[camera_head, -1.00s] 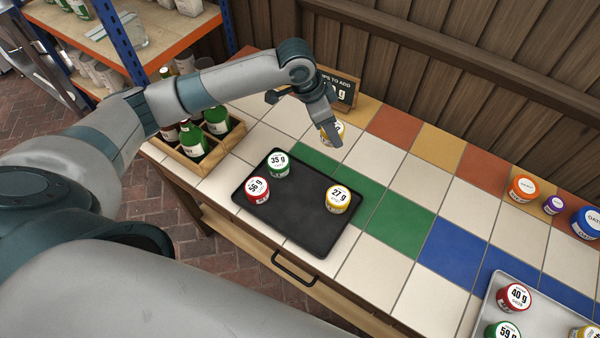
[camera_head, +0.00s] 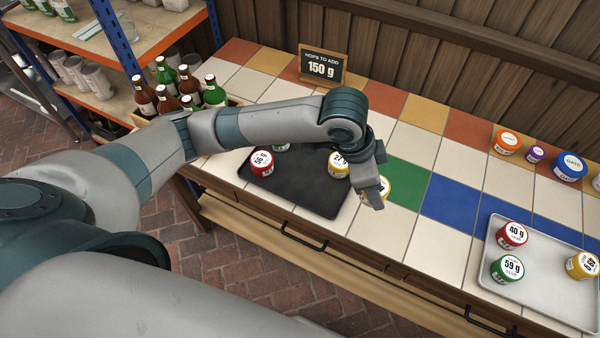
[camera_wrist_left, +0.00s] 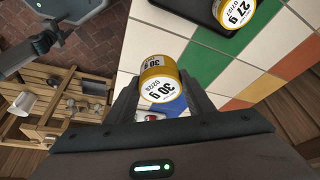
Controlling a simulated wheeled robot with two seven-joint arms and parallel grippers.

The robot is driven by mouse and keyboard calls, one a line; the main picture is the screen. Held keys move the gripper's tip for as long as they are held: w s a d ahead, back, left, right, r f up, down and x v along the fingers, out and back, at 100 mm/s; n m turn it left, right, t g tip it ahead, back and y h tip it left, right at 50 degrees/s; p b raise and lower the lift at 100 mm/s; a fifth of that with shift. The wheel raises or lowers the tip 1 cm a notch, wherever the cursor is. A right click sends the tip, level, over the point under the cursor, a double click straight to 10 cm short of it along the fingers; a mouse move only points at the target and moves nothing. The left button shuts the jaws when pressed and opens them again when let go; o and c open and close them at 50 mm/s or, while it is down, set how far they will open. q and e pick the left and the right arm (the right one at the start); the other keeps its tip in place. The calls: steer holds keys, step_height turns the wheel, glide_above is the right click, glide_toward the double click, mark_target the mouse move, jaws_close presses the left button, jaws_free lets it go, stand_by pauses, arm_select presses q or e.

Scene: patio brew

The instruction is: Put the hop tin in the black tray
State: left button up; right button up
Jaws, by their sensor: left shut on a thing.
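My left gripper (camera_head: 374,192) is shut on a yellow hop tin (camera_head: 385,186). In the left wrist view, the tin (camera_wrist_left: 158,78) reads 30 g and sits between the two fingers (camera_wrist_left: 160,100). The black tray (camera_head: 305,190) lies on the tiled counter, left of the held tin. It holds a red 56 g tin (camera_head: 262,163), a green tin (camera_head: 281,148) partly hidden by my arm, and a yellow 27 g tin (camera_head: 339,165). A dark part at the left wrist view's upper left looks like my right gripper (camera_wrist_left: 42,42); its jaws are unclear.
A grey tray (camera_head: 545,290) with several tins stands at the right. More tins, including an orange-lidded one (camera_head: 507,142), stand behind it. A sign (camera_head: 321,66) reads 150 g. A bottle crate (camera_head: 140,120) is at the left. Tiles right of the held tin are clear.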

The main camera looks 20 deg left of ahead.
arm_select(q)
steer(key=shift+w, duration=0.1)
steer(key=p, duration=0.3)
glide_above(329, 196)
steer(key=f, duration=0.4)
steer(key=s+f, duration=0.1)
steer(key=f, duration=0.1)
steer(key=shift+a+f, duration=0.1)
steer(key=shift+a, duration=0.15)
steer(key=shift+w+a+f, duration=0.15)
steer(key=shift+a+f, duration=0.25)
steer(key=shift+a, duration=0.15)
arm_select(e)
steer(key=shift+s+d+r, duration=0.1)
steer(key=shift+r, duration=0.55)
steer(key=shift+s+d+r, duration=0.1)
steer(key=shift+r, duration=0.5)
arm_select(q)
steer(key=shift+f+p, duration=0.35)
steer(key=shift+f, duration=1.7)
arm_select(e)
steer(key=shift+w+r, duration=0.1)
steer(key=shift+r, duration=0.5)
arm_select(q)
steer(key=shift+f, duration=0.1)
steer(key=o, duration=1.1)
steer(key=shift+c, duration=0.2)
